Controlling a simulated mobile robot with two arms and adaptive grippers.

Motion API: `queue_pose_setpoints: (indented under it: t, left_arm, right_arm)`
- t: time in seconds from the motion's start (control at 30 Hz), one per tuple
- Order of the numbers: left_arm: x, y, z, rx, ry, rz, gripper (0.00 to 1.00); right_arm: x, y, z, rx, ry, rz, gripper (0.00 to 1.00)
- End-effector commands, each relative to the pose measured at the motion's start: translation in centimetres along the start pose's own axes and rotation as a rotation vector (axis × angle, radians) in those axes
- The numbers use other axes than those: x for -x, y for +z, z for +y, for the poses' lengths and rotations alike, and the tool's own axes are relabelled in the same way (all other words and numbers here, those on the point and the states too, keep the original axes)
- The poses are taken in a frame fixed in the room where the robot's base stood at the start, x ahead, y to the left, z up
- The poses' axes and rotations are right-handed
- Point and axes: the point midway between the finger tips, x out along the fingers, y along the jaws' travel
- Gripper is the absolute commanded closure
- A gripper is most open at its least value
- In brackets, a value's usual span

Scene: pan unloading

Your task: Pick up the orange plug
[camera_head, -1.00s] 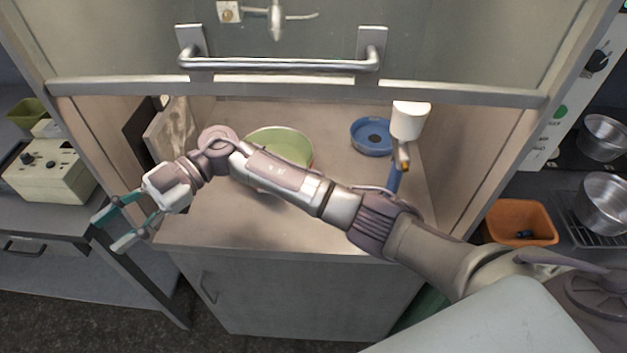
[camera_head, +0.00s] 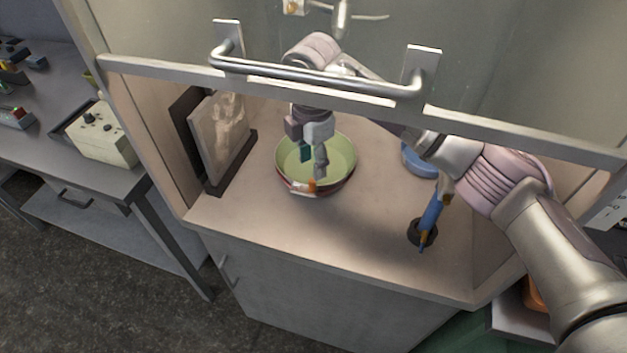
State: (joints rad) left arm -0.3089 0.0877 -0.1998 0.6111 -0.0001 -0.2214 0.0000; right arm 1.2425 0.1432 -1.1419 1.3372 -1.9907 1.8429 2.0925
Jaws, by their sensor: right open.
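A small orange piece (camera_head: 305,187), seemingly the orange plug, shows at the near rim of a round pan (camera_head: 342,150) with a pale green inside. I cannot tell whether it lies in the pan or on its rim. My right gripper (camera_head: 313,160) points down over the pan, open, with its fingertips above and just behind the orange piece. They appear apart from it. My left gripper is not in view.
The pan stands on the hood's work surface (camera_head: 330,225). The raised sash with its handle (camera_head: 320,80) crosses above my arm. A framed panel (camera_head: 222,135) stands at left. A blue dish (camera_head: 418,160) and a blue tool (camera_head: 432,212) in a dark round base are at right.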

Motion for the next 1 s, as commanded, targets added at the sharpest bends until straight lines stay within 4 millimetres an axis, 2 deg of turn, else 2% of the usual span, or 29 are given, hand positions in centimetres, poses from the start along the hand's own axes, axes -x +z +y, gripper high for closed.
queue_pose_setpoints:
  t: [0.17,0.3,0.5,0.77,1.0]
  left_arm:
    - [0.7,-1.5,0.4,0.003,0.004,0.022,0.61]
    - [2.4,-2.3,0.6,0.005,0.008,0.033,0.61]
    - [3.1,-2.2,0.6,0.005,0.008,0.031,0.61]
    - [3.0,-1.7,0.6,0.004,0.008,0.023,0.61]
    - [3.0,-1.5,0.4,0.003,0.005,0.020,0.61]
  right_arm:
    - [-1.0,-0.1,-0.1,0.000,-0.002,0.000,0.53]
    - [-2.8,-0.3,-0.6,-0.001,-0.005,0.002,0.53]
    - [-5.5,-0.3,-0.6,0.000,-0.001,0.001,0.53]
    - [-5.9,-0.3,-0.5,0.001,0.000,0.001,0.53]
    - [-5.9,-0.3,-0.5,0.001,0.000,0.001,0.92]
